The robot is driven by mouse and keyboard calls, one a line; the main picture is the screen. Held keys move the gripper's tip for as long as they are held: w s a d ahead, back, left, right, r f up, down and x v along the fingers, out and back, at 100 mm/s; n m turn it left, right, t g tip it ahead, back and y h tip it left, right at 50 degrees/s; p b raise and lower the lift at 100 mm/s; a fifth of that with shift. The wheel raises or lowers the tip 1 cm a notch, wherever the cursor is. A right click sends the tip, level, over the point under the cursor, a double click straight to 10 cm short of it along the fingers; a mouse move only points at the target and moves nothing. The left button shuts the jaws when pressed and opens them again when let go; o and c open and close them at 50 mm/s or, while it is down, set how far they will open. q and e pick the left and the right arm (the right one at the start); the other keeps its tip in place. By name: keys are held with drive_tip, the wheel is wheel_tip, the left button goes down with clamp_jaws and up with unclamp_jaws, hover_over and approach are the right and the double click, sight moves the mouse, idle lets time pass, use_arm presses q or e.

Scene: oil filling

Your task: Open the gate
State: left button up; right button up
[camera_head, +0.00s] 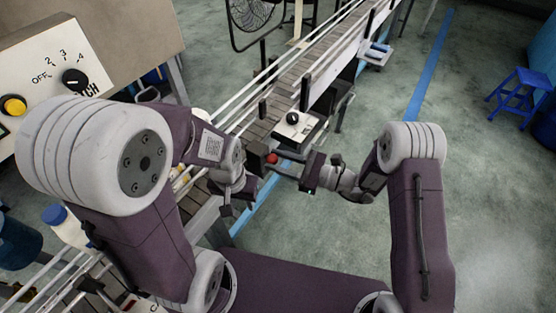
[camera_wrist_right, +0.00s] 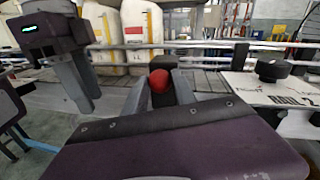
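A red ball-shaped knob (camera_head: 271,158) sits at the side of the conveyor, by a dark block; I take it to be the gate's handle. My right gripper (camera_head: 279,165) reaches it from the right, with its fingers apart. In the right wrist view the red knob (camera_wrist_right: 159,80) lies between the two fingertips, close to both; firm contact cannot be told. The gate plate itself is not clearly visible. My left gripper (camera_head: 236,205) hangs beside the conveyor with its fingers pointing down, apart and empty. It also shows at the upper left of the right wrist view (camera_wrist_right: 82,90).
A white panel with a black knob (camera_head: 292,118) stands just beyond the red knob. The conveyor (camera_head: 283,92) runs to the upper right with metal rails.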

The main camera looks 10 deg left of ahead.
clamp_jaws()
idle(1.1)
